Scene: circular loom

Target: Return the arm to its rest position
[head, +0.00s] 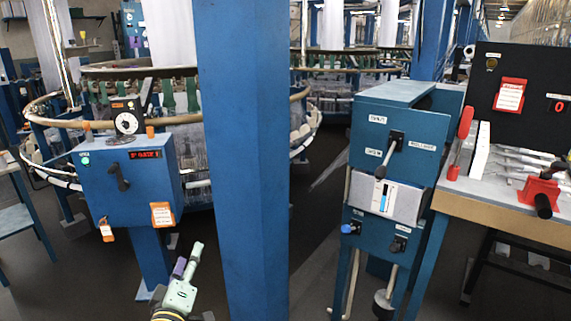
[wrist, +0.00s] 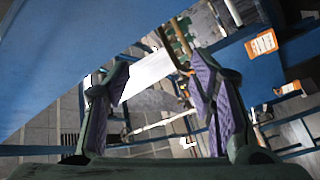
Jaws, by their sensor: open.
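My gripper (wrist: 160,100) is open and empty in the wrist view, with its two purple-padded fingers apart and nothing between them. In the head view my gripper (head: 187,262) shows at the bottom, left of the thick blue column, pointing up and away. It is below the blue control box (head: 112,188) and apart from it. The rest of my arm is mostly out of the frame at the bottom edge.
A thick blue column (head: 240,160) stands close to the right of my gripper. The circular loom (head: 110,110) is behind the control box. A blue cabinet with levers (head: 366,225) and a workbench (head: 500,212) stand at the right. Grey floor (head: 80,285) is open at lower left.

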